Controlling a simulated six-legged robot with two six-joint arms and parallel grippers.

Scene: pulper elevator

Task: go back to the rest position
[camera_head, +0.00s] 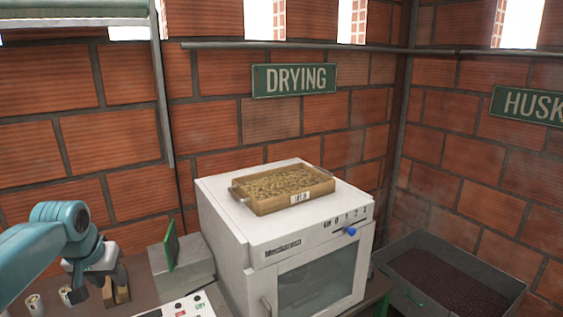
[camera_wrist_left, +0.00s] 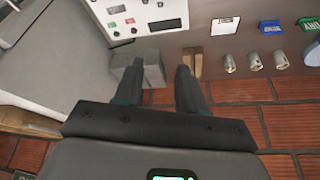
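My left gripper (camera_head: 95,285) is at the lower left of the head view, at the end of my teal arm. In the left wrist view its two dark fingers (camera_wrist_left: 160,90) stand apart with nothing held between them. A small wooden block (camera_wrist_left: 193,64) shows just past one fingertip; I cannot tell the exact gap to it. My right gripper is in neither view.
A white dryer (camera_head: 282,235) carries a wooden tray (camera_head: 262,207) of beans. Beside it are a grey box (camera_head: 185,270) and a control panel (camera_head: 185,306). Several small cans (camera_head: 36,305) stand at the left. A dark bin (camera_head: 400,297) is at right.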

